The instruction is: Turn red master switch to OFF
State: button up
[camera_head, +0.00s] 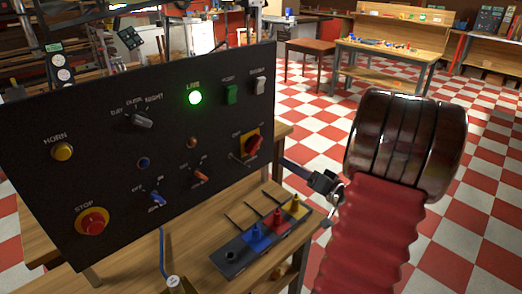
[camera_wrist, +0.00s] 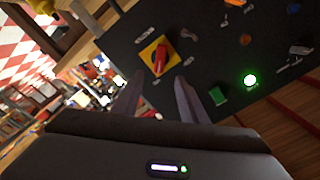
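The red master switch (camera_head: 254,145) is a red handle on a yellow square plate at the lower right of the black panel (camera_head: 110,100). It also shows in the wrist view (camera_wrist: 160,60), with its handle standing out from the plate. The labels around it are too small to read, so I cannot tell its setting. My gripper (camera_wrist: 159,82) is open and empty. Its two dark fingers point toward the panel, with the switch between and beyond their tips, apparently not touched. In the head view my arm stands to the right of the panel.
A lit green lamp (camera_head: 195,98), a green button (camera_head: 231,94), toggles and a red stop button (camera_head: 93,222) share the panel. A small rack with blue, red and yellow pieces (camera_head: 258,238) sits on the wooden bench below. Checkered floor lies open to the right.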

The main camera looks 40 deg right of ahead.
aim_at(257, 146)
jog(key=w, duration=1.3)
jog(key=shift+w+a, duration=0.2)
